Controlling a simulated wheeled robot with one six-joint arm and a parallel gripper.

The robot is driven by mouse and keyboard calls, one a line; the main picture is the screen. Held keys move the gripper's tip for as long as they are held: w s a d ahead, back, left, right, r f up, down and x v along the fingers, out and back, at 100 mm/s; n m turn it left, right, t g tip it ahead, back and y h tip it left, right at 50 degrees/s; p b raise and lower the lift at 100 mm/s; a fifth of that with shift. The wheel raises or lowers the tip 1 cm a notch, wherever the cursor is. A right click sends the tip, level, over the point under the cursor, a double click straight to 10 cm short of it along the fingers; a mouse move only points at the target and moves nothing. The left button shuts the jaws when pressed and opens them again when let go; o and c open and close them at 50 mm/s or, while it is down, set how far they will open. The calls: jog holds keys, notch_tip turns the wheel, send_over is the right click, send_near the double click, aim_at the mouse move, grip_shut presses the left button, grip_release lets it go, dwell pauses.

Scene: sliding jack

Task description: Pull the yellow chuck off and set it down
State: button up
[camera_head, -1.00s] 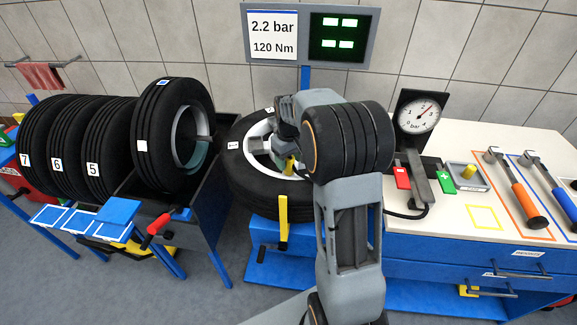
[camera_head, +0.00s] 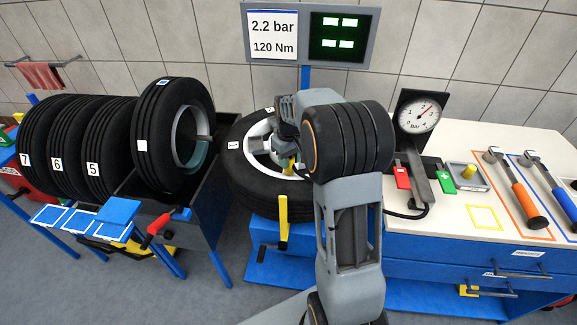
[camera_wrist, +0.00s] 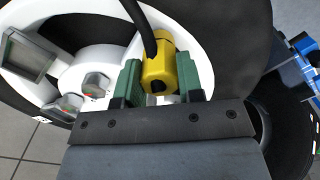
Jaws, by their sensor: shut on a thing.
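The yellow chuck (camera_wrist: 159,72) sits between the green fingers of my gripper (camera_wrist: 160,84) in the wrist view, with a black hose running up from it. My gripper is shut on the chuck, over the white rim of the lying wheel (camera_wrist: 235,50). Whether the chuck is on or off the valve cannot be told, as the fingers and chuck hide that spot. In the head view the wheel (camera_head: 262,190) lies flat on the blue stand, and my arm hides much of its right side. A little yellow of the chuck (camera_head: 290,166) shows beside my gripper.
The gauge (camera_head: 418,116) stands behind red and green buttons. A yellow lever (camera_head: 283,218) stands before the wheel. Upright tyres (camera_head: 105,150) line the left.

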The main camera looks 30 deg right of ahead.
jog(key=shift+r+p, duration=0.6)
jog(key=shift+r, duration=0.2)
dwell(0.4)
jog(key=shift+r+p, duration=1.2)
jog(key=shift+r, duration=0.2)
jog(key=shift+a+f, duration=0.1)
